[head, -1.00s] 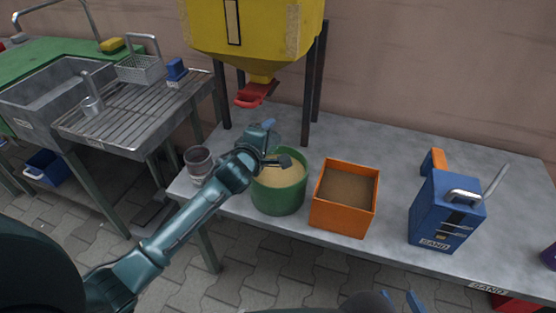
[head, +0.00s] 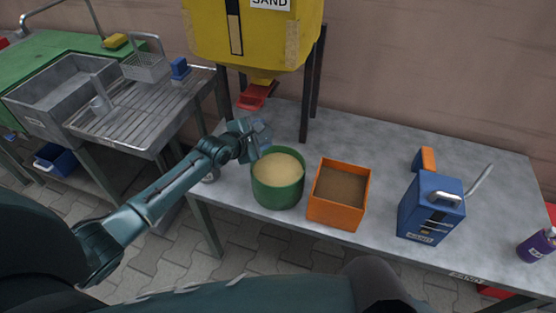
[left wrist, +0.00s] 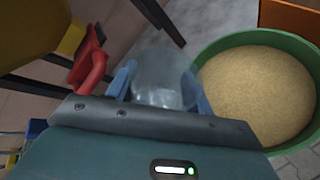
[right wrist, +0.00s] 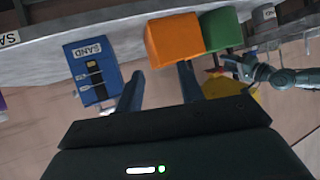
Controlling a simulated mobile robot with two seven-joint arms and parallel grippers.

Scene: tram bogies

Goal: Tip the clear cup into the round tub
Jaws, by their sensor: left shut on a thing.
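My left gripper (left wrist: 160,88) is shut on the clear cup (left wrist: 163,75), which sits between its blue fingertips in the left wrist view. In the head view the see-through cup (head: 262,134) shows faintly at the gripper, just behind and left of the round green tub (head: 278,194). The tub holds pale sand and shows at the right of the left wrist view (left wrist: 256,95). I cannot tell how far the cup is tilted or whether anything is in it. My right gripper (right wrist: 160,86) is open and empty in the right wrist view.
An orange square box (head: 336,212) with brown contents stands right of the tub. The yellow hopper (head: 255,35) with a red spout (head: 256,96) hangs behind. A sink (head: 62,98) is at left.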

